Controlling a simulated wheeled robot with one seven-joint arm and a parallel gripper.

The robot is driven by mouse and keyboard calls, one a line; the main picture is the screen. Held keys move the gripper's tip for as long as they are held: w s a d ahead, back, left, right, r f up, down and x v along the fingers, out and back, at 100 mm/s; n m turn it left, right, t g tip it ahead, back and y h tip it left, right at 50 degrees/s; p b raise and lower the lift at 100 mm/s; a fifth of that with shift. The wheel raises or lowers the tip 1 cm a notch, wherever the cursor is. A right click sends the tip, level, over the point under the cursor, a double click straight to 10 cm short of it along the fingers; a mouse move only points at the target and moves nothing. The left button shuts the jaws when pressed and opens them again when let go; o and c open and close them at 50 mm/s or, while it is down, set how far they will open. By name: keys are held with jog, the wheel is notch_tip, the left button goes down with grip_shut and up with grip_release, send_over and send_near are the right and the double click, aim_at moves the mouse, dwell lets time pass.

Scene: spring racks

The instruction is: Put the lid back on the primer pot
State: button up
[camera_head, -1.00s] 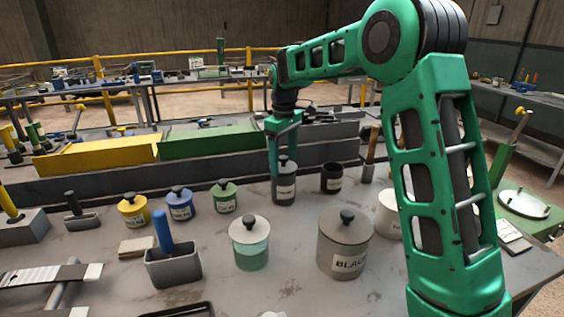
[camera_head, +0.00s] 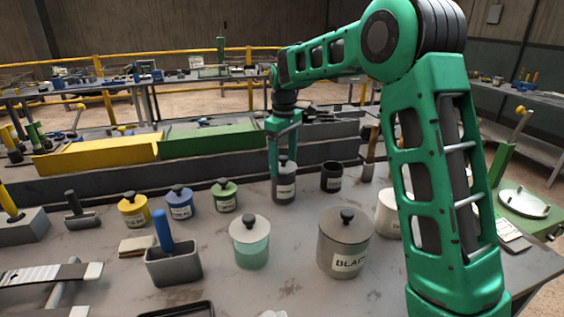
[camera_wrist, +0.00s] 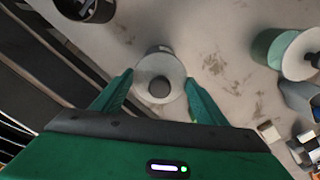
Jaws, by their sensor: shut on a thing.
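A grey lid with a dark knob sits at the top of a small grey labelled pot (camera_head: 284,190) near the back of the bench; the label is too small to read. In the wrist view the round lid (camera_wrist: 158,63) lies between my two fingers, knob in the middle. My gripper (camera_wrist: 160,80) points down and is shut on the lid by its rim. In the head view my gripper (camera_head: 284,158) is right over the pot. The lid looks level and seated on the pot, but the seam is partly hidden by the fingers.
An open dark pot (camera_head: 331,177) stands just right. A teal glass jar (camera_head: 250,252) and a large grey BLACK pot (camera_head: 343,250) stand in front. Long bins (camera_head: 215,142) run behind.

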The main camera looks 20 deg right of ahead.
jog(key=o, duration=1.1)
jog(key=shift+o, duration=0.8)
jog(key=shift+o, duration=0.9)
jog(key=shift+r, duration=0.1)
jog(key=shift+r, duration=3.45)
jog(key=shift+c, duration=0.3)
